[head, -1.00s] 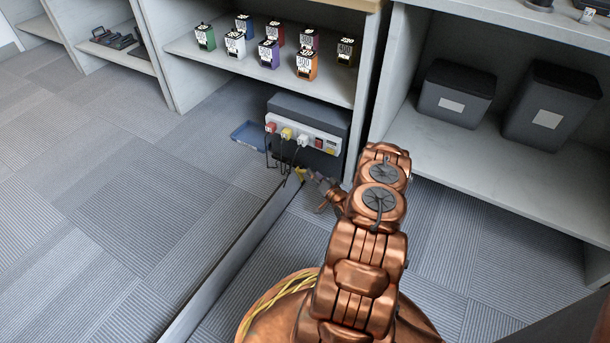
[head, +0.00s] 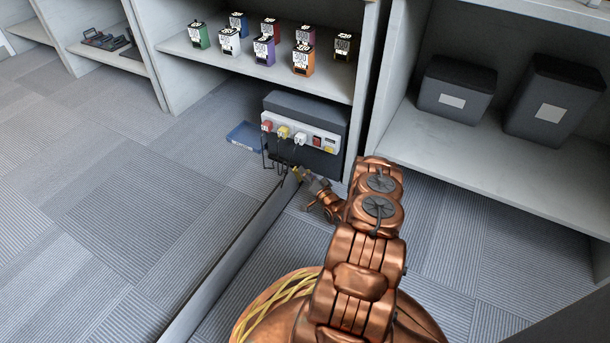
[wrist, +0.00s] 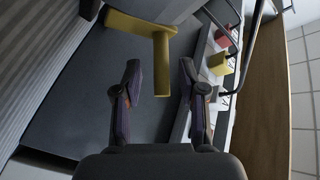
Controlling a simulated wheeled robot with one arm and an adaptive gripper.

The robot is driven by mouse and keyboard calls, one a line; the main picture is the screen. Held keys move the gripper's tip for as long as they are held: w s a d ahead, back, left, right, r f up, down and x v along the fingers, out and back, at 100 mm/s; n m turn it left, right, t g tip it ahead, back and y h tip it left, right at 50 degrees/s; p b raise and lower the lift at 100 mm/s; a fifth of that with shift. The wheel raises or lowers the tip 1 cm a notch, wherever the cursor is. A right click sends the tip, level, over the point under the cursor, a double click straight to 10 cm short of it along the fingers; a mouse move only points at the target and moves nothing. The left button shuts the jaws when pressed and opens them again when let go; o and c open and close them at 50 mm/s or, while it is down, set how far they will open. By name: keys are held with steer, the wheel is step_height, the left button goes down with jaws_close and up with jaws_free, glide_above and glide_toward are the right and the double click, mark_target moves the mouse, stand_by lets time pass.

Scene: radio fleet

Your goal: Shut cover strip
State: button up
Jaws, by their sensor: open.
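A long grey strip (head: 232,258), which I take to be the cover strip, runs along the floor toward the power unit and seems to stand on edge. A yellow T-shaped handle (wrist: 145,27) shows in the wrist view, beside a grey surface; its link to the strip is unclear. My gripper (wrist: 160,72) is open, with the handle's stem end between or just beyond its fingertips. I see a gap on both sides of the stem. In the head view my gripper (head: 303,180) is small, low in front of the power unit, near the strip's far end.
The dark power unit (head: 335,112) has red, yellow and white plugs with hanging cables close to my gripper. A blue tray (head: 243,135) lies left of it. A shelf above (head: 200,52) holds several coloured boxes. Two grey bins (head: 458,87) stand right. Carpet at left is clear.

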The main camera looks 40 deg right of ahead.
steer(key=shift+w+d, duration=0.1)
steer(key=shift+w, duration=0.35)
jaws_close()
stand_by(0.5)
